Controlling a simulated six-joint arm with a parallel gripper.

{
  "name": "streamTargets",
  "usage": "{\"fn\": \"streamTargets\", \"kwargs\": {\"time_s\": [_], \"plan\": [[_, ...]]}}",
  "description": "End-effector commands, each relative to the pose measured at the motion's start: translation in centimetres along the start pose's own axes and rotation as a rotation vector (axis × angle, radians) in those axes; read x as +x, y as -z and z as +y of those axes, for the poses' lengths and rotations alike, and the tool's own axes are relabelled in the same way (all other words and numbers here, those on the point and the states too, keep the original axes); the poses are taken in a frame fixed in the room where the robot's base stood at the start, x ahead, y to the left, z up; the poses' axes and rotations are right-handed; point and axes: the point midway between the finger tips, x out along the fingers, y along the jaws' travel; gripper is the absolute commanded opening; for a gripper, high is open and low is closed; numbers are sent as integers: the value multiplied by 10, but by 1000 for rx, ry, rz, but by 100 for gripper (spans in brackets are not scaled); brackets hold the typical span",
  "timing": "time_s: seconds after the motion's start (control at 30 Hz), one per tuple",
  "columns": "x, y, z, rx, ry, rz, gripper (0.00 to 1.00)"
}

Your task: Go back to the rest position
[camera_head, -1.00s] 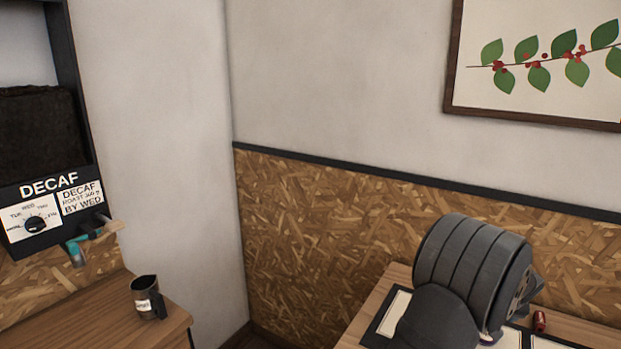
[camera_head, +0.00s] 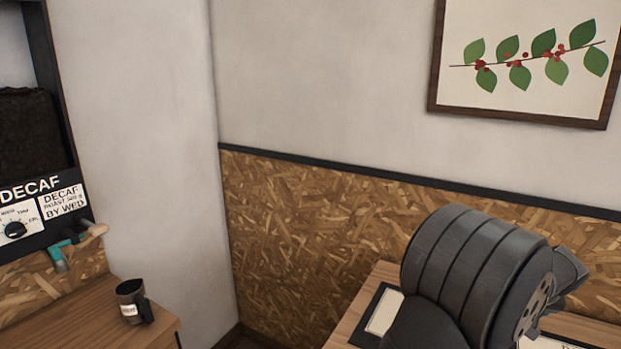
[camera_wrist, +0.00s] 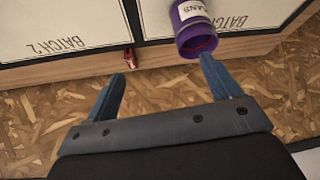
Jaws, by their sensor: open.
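My gripper (camera_wrist: 160,80) shows in the wrist view with its two blue-grey fingers spread wide and nothing between them. A purple container (camera_wrist: 193,30) with a white label ending in "ANS" stands beyond the right finger, apart from it as far as I can tell. A small red object (camera_wrist: 130,58) lies at the table edge between the two mats, beyond the left finger. In the head view my dark arm covers the lower right, and the gripper's fingers are hidden.
A wooden table (camera_wrist: 80,68) carries "BATCH 2" (camera_wrist: 60,30) and "BATCH" (camera_wrist: 240,15) mats. In the head view, a dark labelled mug (camera_head: 131,302) stands on the left counter (camera_head: 70,325), below the DECAF dispenser (camera_head: 35,215). The chipboard wall (camera_head: 300,225) is behind my arm.

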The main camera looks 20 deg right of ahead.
Motion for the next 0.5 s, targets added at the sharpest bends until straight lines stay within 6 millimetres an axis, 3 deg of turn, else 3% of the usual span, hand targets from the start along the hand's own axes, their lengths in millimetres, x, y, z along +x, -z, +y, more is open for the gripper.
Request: {"fn": "streamTargets", "kwargs": {"time_s": [0.07, 0.1, 0.5], "plan": [[-14, -6, 9, 2, -3, 2, 82], [-8, 0, -4, -16, 10, 0, 82], [9, 33, -77, -118, 68, -1, 82]]}}
